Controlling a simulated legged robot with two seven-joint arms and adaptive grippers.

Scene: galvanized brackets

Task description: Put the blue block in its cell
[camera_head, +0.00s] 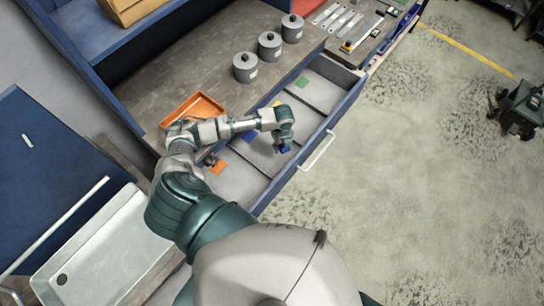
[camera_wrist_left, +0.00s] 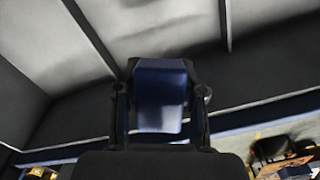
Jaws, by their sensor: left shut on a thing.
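The blue block (camera_head: 286,150) is in my left gripper (camera_head: 282,146), over the open drawer (camera_head: 318,138). In the left wrist view the blue block (camera_wrist_left: 160,95) sits between the two dark fingers of my left gripper (camera_wrist_left: 161,98), with the grey drawer floor and walls beyond. The drawer is split into cells by dividers. A blue patch (camera_head: 250,138) marks one cell, left of the gripper and partly behind my arm. Whether the block touches the drawer floor is hard to tell. My right gripper is not in view.
Other cells carry an orange patch (camera_head: 217,168), a green patch (camera_head: 302,82) and a partly hidden yellow patch (camera_head: 277,104). An orange tray (camera_head: 193,106) and three grey canisters (camera_head: 269,46) stand on the bench. The drawer handle (camera_head: 318,151) juts out over open floor.

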